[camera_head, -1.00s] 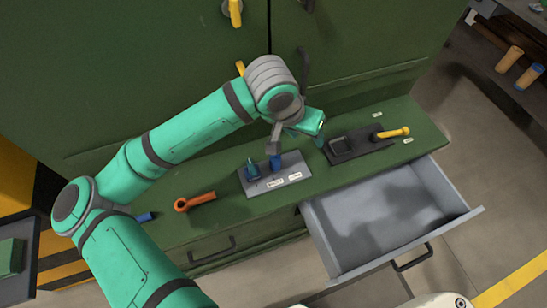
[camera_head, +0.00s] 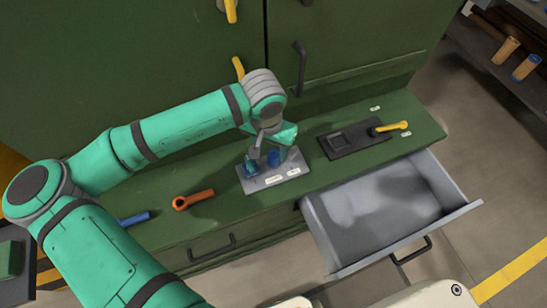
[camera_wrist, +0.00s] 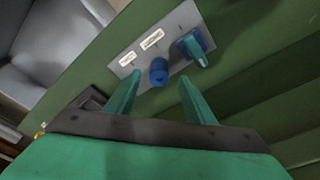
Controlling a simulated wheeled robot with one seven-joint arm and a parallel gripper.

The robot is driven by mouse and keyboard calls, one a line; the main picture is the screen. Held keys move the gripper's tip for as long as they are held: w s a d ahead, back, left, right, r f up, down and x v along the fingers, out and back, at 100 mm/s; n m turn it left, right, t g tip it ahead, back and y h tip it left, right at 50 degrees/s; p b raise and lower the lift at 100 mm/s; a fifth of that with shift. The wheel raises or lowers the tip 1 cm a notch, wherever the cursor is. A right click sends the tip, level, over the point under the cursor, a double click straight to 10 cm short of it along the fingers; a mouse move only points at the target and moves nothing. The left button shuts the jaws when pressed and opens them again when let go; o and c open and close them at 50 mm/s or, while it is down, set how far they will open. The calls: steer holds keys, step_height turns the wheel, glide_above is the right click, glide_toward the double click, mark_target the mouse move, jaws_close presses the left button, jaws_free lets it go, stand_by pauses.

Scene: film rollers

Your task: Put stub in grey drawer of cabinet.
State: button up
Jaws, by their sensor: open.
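A short blue cylinder (camera_head: 274,158), which looks like the stub, stands on a small grey plate (camera_head: 290,173) on the green cabinet top. In the wrist view the blue cylinder (camera_wrist: 158,73) shows between and beyond the fingertips. My gripper (camera_wrist: 159,80) is open and empty, pointing down at the plate; in the head view my gripper (camera_head: 266,146) is just above it, and I cannot tell if it touches anything. A blue-and-teal piece (camera_wrist: 194,46) sits beside the cylinder on the plate. The grey drawer (camera_head: 335,222) is pulled out and looks empty.
A black holder (camera_head: 350,140) and a yellow-handled tool (camera_head: 391,127) lie at the cabinet top's right. An orange ring-ended tool (camera_head: 194,199) and a blue rod (camera_head: 134,218) lie left. Cabinet doors with handles rise behind.

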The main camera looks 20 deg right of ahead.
mark_target(273, 154)
steer(key=f, duration=0.4)
steer(key=shift+w+d, duration=0.25)
steer(key=shift+d, duration=0.1)
jaws_close()
steer(key=shift+r, duration=0.15)
